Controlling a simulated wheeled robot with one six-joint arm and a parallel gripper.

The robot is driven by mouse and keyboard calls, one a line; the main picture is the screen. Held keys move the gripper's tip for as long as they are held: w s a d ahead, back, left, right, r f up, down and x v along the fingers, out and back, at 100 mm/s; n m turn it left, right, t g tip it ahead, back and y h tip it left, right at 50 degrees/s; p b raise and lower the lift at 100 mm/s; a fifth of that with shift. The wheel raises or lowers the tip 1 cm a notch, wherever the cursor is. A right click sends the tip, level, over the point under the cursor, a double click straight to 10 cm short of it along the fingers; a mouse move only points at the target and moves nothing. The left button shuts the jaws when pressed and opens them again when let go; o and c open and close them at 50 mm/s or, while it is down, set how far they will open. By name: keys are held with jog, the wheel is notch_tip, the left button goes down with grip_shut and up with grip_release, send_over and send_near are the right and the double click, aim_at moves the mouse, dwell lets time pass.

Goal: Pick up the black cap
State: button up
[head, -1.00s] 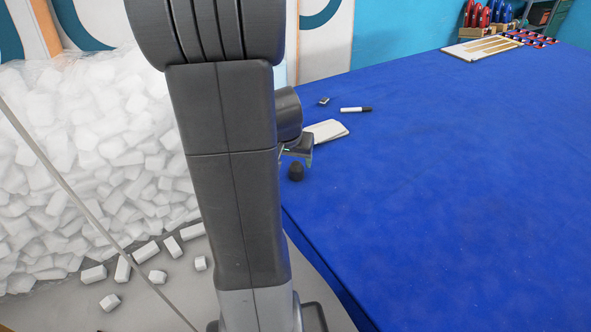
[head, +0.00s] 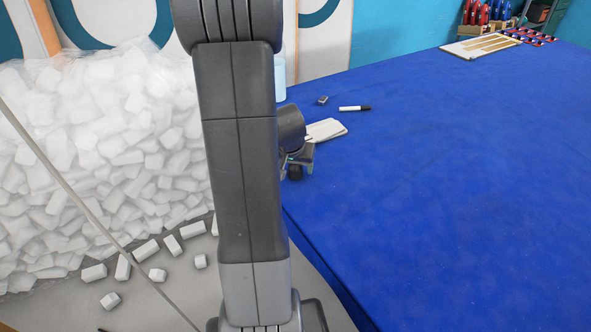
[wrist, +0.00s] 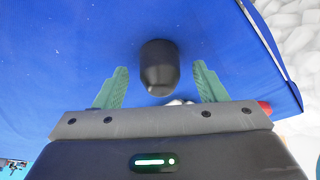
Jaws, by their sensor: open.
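The black cap (wrist: 159,66) stands on the blue table (wrist: 60,50) in the wrist view, just beyond and between the two green fingers of my gripper (wrist: 160,86). The fingers are spread apart, with a gap on each side of the cap. In the head view the cap (head: 296,172) is a small dark shape near the table's left edge, partly covered by my gripper (head: 298,160). My arm hides part of that area.
A white pad (head: 325,130), a black-and-white marker (head: 354,108) and a small dark item (head: 322,100) lie behind the cap. A board (head: 482,46) lies far back. The table's right side is clear. White foam blocks (head: 100,150) fill the left.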

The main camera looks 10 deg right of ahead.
jog(key=c, duration=1.1)
jog(key=shift+o, duration=0.2)
jog(key=shift+r, duration=0.1)
